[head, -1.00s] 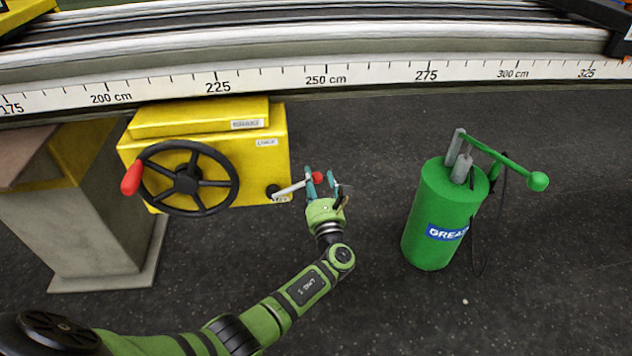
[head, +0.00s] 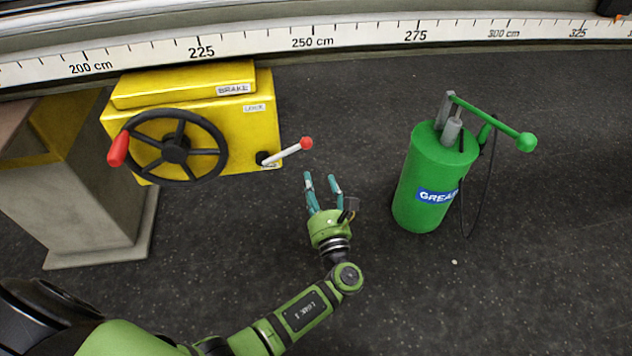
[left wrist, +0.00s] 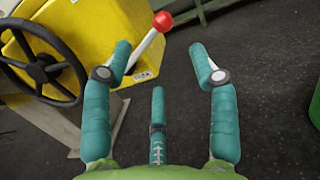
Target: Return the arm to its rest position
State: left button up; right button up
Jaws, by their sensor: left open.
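My left gripper (head: 321,183) is open and empty, with its teal fingers apart. It is over the dark floor, below and right of a white lever (head: 287,152) with a red knob (head: 306,143). The lever is on the yellow brake box (head: 240,130) and slants up to the right. The gripper does not touch the lever in the head view. In the left wrist view, the red knob (left wrist: 162,21) shows beyond the open fingers (left wrist: 158,68), with the lever partly behind the left finger. My right gripper is not in view.
A black handwheel (head: 175,149) with a red handle (head: 118,149) is on the box's front. A concrete pedestal (head: 85,215) stands at left. A green grease drum (head: 432,185) with a pump handle stands at right. A curved centimetre scale (head: 365,38) crosses the back. Floor between is clear.

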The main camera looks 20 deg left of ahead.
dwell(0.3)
pick_arm(q)
jog(key=s+a+f+n+g+h, duration=0.25)
jog(key=s+f+n+g, duration=0.25)
jog(key=s+f+n, duration=0.25)
jog(key=s+a+f+n+g+h, duration=0.2)
jog(key=s+a+f+n+g, duration=0.25)
jog(key=s+f+n, duration=0.35)
jog(key=s+d+f+n+g+h+p, duration=0.2)
jog(key=s+d+n+h+p, duration=0.1)
jog(key=s+n+h+p, duration=0.25)
jog(key=s+d+f+n+g+h+p, duration=0.1)
jog(key=s+d+n+g+h+p, duration=0.1)
jog(key=s+d+n+p, duration=0.5)
jog(key=s+a+m+p, duration=0.1)
jog(key=s+a+p, duration=0.2)
jog(key=s+p, duration=0.4)
jog(key=s+a+m+g+p, duration=0.1)
jog(key=s+a+p, duration=0.2)
jog(key=s+p, duration=0.4)
jog(key=s, duration=0.3)
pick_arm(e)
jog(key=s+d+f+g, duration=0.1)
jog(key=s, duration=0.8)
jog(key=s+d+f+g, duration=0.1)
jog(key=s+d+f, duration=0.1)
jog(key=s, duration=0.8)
